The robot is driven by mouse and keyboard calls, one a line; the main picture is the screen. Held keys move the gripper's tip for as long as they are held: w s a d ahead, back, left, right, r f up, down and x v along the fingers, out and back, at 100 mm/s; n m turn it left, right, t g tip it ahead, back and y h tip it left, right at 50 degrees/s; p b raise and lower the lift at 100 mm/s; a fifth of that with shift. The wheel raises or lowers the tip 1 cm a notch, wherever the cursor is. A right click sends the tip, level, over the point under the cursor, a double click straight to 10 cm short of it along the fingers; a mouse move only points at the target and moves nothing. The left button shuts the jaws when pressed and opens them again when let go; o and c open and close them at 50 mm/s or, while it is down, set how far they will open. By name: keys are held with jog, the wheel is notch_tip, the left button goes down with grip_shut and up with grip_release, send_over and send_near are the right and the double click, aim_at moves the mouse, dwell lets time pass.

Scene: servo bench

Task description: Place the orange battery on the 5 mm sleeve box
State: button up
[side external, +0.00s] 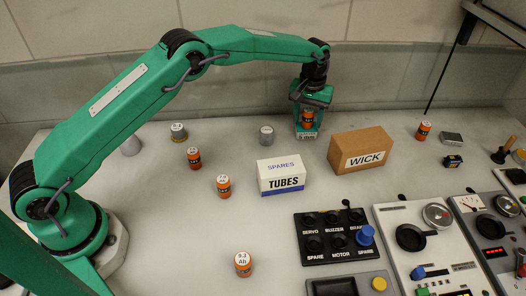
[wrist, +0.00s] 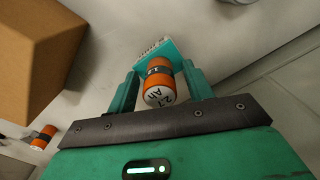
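An orange battery (wrist: 158,79) with a black band and a white marked cap stands between my gripper's fingers in the wrist view. In the side view the same battery (side external: 308,117) shows inside my gripper (side external: 306,126). The gripper points down, with a finger on each side of the battery. Narrow gaps show between the fingers and the battery, so it looks open around it. A small teal box with a white striped edge (wrist: 152,47) lies under the battery in the wrist view. It seems to be the sleeve box; whether the battery touches it is hard to see.
A brown WICK box (side external: 361,152) stands close to the right of my gripper. A white TUBES box (side external: 282,176) and a grey cylinder (side external: 267,135) are to the left. Several other orange batteries (side external: 223,186) stand about the bench. Control panels (side external: 335,238) fill the front right.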

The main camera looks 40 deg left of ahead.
aim_at(309, 110)
jog(key=shift+r, duration=0.1)
notch_tip(309, 110, up, 12)
jog(key=shift+f, duration=0.2)
jog(key=shift+r, duration=0.3)
dwell(0.4)
dwell(0.5)
jog(key=s+a+r+m+t, duration=0.1)
jog(key=s+a+r, duration=0.3)
jog(key=s+r, duration=0.4)
jog(key=s+a+r+m+t, duration=0.1)
jog(key=s+a+r+t, duration=0.1)
jog(key=s+a+r, duration=0.45)
jog(key=s+a+f+t, duration=0.1)
jog(key=s+f, duration=0.2)
jog(key=s, duration=0.9)
jog(key=s+a+f+m+t, duration=0.1)
jog(key=s+a+f, duration=0.1)
jog(key=s, duration=1.1)
jog(key=shift+s+a+f+m+t, duration=0.2)
jog(key=shift+a+f+m+t, duration=0.1)
jog(key=shift+f, duration=0.35)
